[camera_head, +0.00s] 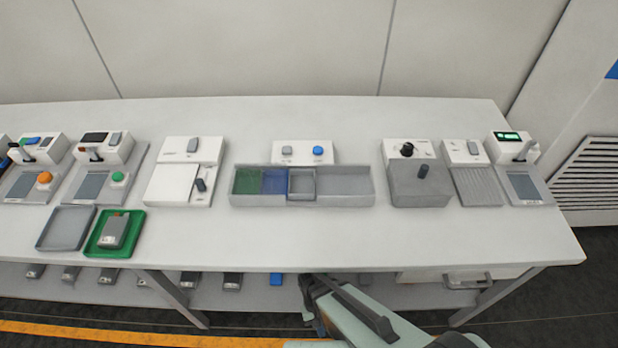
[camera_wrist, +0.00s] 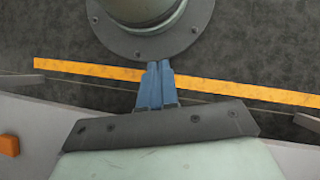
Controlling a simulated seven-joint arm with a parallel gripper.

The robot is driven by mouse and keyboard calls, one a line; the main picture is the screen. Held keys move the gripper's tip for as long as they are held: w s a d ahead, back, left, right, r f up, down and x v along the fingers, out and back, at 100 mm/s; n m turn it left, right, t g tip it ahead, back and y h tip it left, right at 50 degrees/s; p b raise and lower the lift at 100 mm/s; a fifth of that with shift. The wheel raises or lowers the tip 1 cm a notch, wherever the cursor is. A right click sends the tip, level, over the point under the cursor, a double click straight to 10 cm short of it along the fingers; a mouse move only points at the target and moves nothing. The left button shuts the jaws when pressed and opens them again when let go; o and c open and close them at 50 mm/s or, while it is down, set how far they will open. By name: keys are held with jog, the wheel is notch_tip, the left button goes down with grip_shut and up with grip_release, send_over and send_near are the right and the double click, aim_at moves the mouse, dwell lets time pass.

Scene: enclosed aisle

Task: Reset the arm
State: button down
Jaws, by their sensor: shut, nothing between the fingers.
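My arm (camera_head: 360,318) is folded low in front of the long white table (camera_head: 400,238), at the bottom of the head view. In the wrist view my gripper (camera_wrist: 155,66) shows as two blue fingers shut together, with nothing between them. Behind the fingers are the dark floor, a yellow line and a round grey flange of my own arm. In the head view the fingers are mostly hidden by the arm and cannot be made out clearly.
The table holds several white devices, a grey divided tray (camera_head: 345,188) in the middle, and a green tray (camera_head: 92,246) with a grey device in it at left. A lower shelf (camera_head: 105,293) carries several small items. The tabletop's front strip is clear right of the green tray.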

jog(key=s+d+r+m+y, duration=0.1)
jog(key=d+r, duration=0.1)
jog(key=d, duration=0.4)
jog(key=s+d+r+m+y, duration=0.1)
jog(key=d+r+m, duration=0.1)
jog(key=d, duration=0.5)
jog(key=shift+s+r+g, duration=0.2)
jog(key=shift+r+g, duration=0.1)
jog(key=shift+r, duration=0.05)
jog(key=shift+d, duration=0.1)
